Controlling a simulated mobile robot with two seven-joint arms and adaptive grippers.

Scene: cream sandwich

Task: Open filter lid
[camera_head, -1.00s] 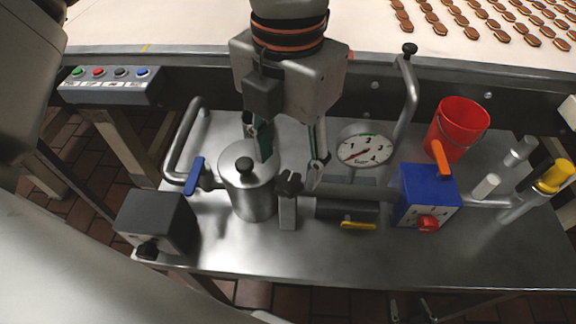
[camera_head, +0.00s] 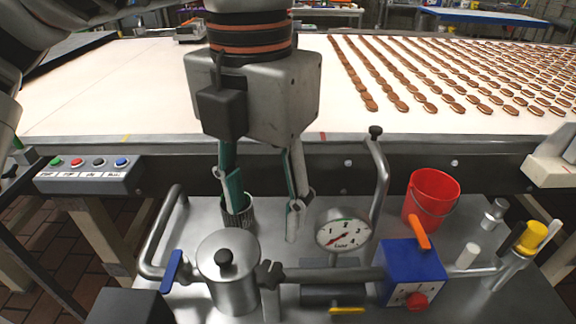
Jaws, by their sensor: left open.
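The filter is a steel cylinder (camera_head: 232,285) at the lower middle of the head view. My left gripper (camera_head: 265,207) hangs behind and above the filter, slightly to the right. Its two green-padded fingers are spread apart with nothing between them, clear of the lid. The right gripper is not in view.
A pressure gauge (camera_head: 343,233), curved pipes, a blue valve box (camera_head: 411,270) and a red bucket (camera_head: 431,199) stand right of the filter. A blue handle (camera_head: 172,270) is left. A button panel (camera_head: 90,174) and conveyor (camera_head: 100,105) with rows of cookies lie behind.

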